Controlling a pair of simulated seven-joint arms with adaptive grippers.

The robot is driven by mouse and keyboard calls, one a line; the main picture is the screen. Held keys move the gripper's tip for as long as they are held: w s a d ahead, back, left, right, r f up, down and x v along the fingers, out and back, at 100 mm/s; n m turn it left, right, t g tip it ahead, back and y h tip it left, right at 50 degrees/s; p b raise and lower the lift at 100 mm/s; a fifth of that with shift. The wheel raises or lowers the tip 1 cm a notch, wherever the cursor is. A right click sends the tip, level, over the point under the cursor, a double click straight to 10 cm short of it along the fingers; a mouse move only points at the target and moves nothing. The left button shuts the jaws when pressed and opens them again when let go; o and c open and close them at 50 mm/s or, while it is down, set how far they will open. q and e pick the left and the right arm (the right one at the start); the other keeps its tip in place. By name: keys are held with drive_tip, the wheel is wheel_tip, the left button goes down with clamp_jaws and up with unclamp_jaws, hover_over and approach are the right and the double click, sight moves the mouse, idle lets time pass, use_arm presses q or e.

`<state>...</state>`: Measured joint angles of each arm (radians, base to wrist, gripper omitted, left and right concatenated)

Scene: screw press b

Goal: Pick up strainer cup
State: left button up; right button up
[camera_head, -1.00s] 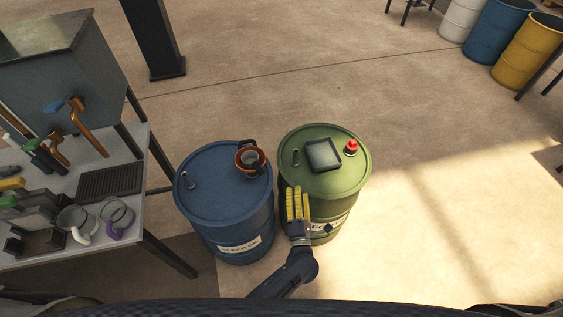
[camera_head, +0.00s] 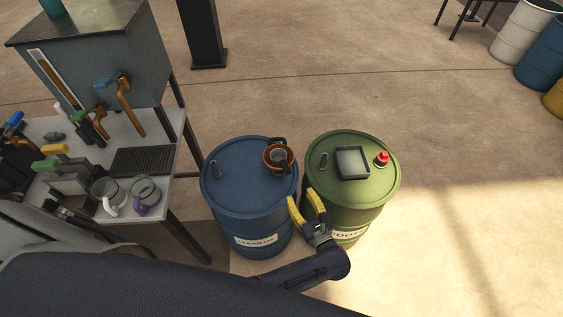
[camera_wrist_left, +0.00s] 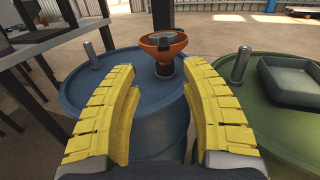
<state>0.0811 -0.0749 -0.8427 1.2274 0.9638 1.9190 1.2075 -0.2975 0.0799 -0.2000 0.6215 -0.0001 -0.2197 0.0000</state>
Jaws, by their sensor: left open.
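A small grey cup (camera_head: 279,157), which looks like the strainer cup, sits in an orange funnel (camera_head: 268,164) at the back right of the blue drum's top (camera_head: 232,180). In the left wrist view the cup (camera_wrist_left: 161,44) shows as a dark grey piece in the mouth of the orange funnel (camera_wrist_left: 166,62). My left gripper (camera_head: 305,197) has yellow fingers, spread open and empty, at the front between the blue and green drums. It is apart from the cup and funnel, which lie ahead between its fingers in the wrist view. My right gripper is not in view.
The green drum (camera_head: 378,186) stands close on the right, with a shallow grey tray (camera_head: 352,163) and a red cap (camera_head: 381,158) on top. A bench at left holds clear mugs (camera_head: 146,191) and tools. An upright post (camera_head: 240,158) rises from the blue drum's left.

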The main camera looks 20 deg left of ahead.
sight(287, 169)
use_arm(q)
drive_tip(key=x, duration=0.7)
drive_tip(key=shift+w, duration=0.1)
drive_tip(key=shift+x, duration=2.75)
drive_tip(key=shift+w+d, duration=0.15)
clamp_jaws()
